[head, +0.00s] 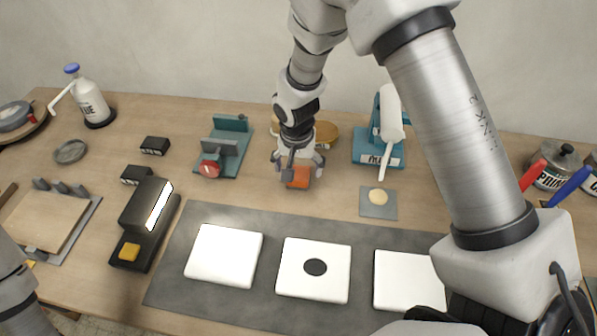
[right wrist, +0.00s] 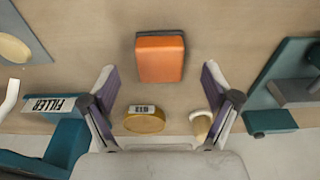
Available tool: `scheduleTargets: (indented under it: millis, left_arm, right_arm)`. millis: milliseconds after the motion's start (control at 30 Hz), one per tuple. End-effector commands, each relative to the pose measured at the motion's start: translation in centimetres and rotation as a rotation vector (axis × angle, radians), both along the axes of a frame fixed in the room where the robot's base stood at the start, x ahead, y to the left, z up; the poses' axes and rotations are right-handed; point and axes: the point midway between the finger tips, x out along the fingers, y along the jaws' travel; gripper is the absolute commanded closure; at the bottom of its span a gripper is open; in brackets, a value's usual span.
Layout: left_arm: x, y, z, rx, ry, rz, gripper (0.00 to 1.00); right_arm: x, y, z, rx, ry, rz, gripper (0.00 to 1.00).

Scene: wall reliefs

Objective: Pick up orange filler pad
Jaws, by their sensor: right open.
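The orange filler pad (head: 298,177) sits on the wooden table behind the grey mat, in the middle of the head view. In the right wrist view the orange pad (right wrist: 160,57) has a dark grey edge and lies ahead of the fingertips, centred between them. My right gripper (head: 299,168) is above the pad, pointing down. In the right wrist view its fingers (right wrist: 167,85) are spread wide with nothing between them. Part of the pad is hidden by the fingers in the head view. My left gripper is not in view; only part of my left arm shows at the lower left.
A teal filler dispenser (head: 380,148) stands right of the pad, and a teal clamp fixture (head: 226,148) stands left. A small grey plate (head: 378,203) with a cream blob lies nearby. White panels (head: 224,256) rest on the grey mat (head: 270,222). A round ochre tin (right wrist: 144,122) lies close behind.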

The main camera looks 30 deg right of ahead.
Motion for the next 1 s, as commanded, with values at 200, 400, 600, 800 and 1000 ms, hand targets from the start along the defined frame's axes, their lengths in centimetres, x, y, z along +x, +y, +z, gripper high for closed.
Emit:
scheduleTargets:
  millis: [200, 400, 600, 800, 1000]
  left_arm:
    - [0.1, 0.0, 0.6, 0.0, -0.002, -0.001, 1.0]
    - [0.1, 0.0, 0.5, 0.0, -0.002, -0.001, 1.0]
    - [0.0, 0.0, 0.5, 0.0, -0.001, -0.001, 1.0]
    - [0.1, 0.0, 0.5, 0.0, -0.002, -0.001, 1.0]
    - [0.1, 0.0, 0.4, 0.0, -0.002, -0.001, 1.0]
  right_arm:
    - [0.2, -0.3, -3.1, 0.0, 0.001, 0.001, 0.12]
    - [0.2, -0.3, -3.2, 0.0, 0.0, 0.0, 0.16]
    - [0.2, -0.3, -3.2, 0.0, 0.0, 0.0, 0.82]
    - [0.2, -0.3, -3.2, 0.0, 0.0, 0.0, 0.83]
    - [0.3, -0.3, -2.1, 0.001, -0.004, -0.002, 0.83]
